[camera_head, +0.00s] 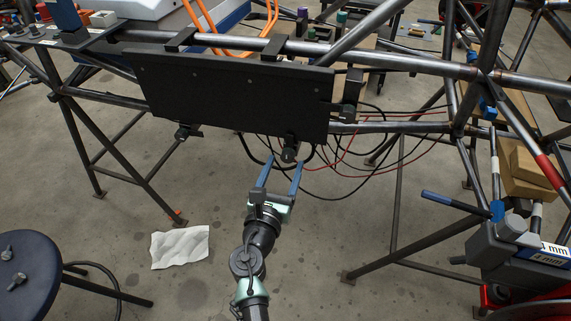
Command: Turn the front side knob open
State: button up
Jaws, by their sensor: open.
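A black panel (235,95) hangs on the tube chassis (408,65). A small dark knob (289,152) sits below its lower edge, towards the right. Another dark knob (183,132) sits below the lower edge at the left. A third dark knob-like fitting (348,112) is at the panel's right edge. I cannot tell for certain which is the front side knob. My gripper (283,163) is open, its two blue fingers pointing up the picture. The fingertips lie just below and on either side of the lower right knob. Whether they touch it cannot be told.
Black and red cables (345,160) hang loosely behind and right of my gripper. A dark round stool (28,272) stands at the lower left, near a white sheet (180,247) on the floor. A grey vise-like device (505,250) is at the right.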

jog(key=shift+x, duration=0.9)
grip_shut()
